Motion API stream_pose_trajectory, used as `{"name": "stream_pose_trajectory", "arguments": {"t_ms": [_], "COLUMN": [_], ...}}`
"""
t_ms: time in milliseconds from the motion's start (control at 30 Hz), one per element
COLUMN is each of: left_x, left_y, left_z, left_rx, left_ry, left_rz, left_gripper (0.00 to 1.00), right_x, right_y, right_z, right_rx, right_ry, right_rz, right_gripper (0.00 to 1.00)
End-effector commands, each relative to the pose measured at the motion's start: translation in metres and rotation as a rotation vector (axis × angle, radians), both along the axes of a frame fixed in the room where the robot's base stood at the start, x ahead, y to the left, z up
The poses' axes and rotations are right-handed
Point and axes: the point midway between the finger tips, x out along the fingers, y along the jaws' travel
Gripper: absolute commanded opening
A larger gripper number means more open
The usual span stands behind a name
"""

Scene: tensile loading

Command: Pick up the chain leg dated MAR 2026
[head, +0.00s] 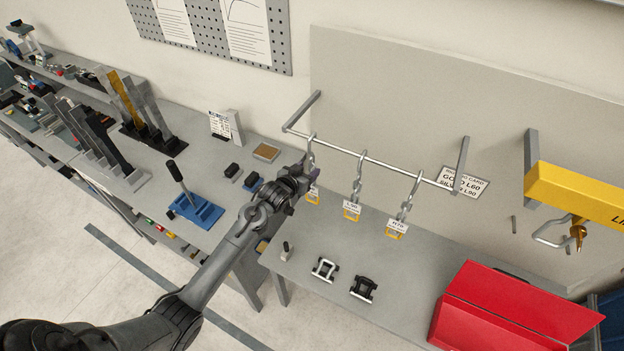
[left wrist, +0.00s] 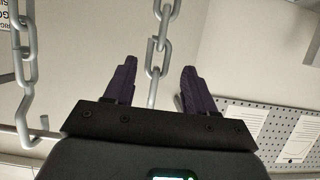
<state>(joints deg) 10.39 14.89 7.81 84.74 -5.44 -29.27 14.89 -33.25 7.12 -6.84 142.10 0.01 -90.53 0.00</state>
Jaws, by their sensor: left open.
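Three grey chain legs hang from a metal rail (head: 350,154): a left one (head: 311,150), a middle one (head: 357,182) and a right one (head: 407,190). Each has a white tag and a yellow end piece; no date is legible on the tags. My left gripper (head: 303,172) is at the left chain leg and partly covers it. In the left wrist view its dark fingers (left wrist: 160,70) are open, with a chain (left wrist: 157,45) showing between them. Another chain (left wrist: 25,70) hangs at the left of that view. My right gripper is not in view.
A card (head: 463,184) on the back panel reads partly GOLD L60, SILVER L90.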

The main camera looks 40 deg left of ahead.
Motion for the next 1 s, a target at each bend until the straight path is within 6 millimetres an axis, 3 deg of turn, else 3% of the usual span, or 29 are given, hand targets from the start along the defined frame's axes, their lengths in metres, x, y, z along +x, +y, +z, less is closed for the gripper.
{"name": "stream_pose_trajectory", "arguments": {"t_ms": [233, 600, 1000], "left_x": [0.011, 0.046, 0.051], "left_y": [0.001, 0.004, 0.005], "left_z": [-0.001, -0.014, -0.018], "left_rx": [0.0, 0.0, 0.001], "left_ry": [-0.001, 0.0, 0.0], "left_rz": [0.0, 0.001, 0.001], "left_gripper": [0.55, 0.55, 0.55], "right_x": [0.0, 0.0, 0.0], "right_y": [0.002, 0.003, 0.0], "right_z": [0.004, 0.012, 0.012], "right_rx": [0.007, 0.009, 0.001], "right_ry": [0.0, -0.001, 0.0], "right_rz": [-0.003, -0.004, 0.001], "right_gripper": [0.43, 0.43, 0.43]}}
